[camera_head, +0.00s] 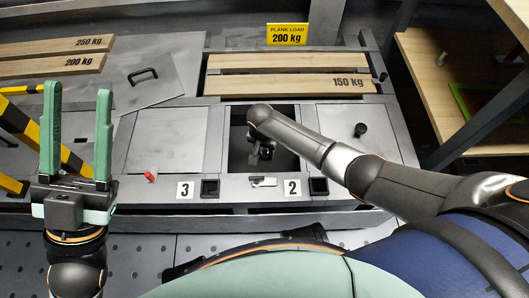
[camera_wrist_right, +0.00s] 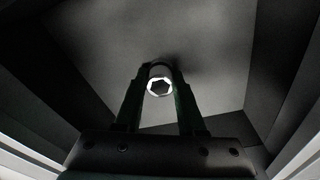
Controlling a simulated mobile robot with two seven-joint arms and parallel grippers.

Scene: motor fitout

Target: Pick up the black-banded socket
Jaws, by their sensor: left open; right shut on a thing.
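My right gripper (camera_wrist_right: 160,95) is down inside an open square recess, with its two green fingers closed on a socket (camera_wrist_right: 159,84). The socket shows its bright hexagonal opening and a dark rounded body. The dim light does not let me tell whether it has a black band. In the head view my right gripper (camera_head: 262,150) is small and dark, partly hidden by my arm, and the socket cannot be made out there. My left gripper (camera_head: 77,135) is open and empty, fingers upright, at the left.
The recess (camera_head: 235,155) has closed panels (camera_head: 168,140) on both sides. A black knob-like piece (camera_head: 360,130) stands on the right panel. A red piece (camera_head: 151,175) and number plates 3 (camera_head: 185,190) and 2 (camera_head: 292,188) line the front. Planks (camera_head: 290,84) lie behind.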

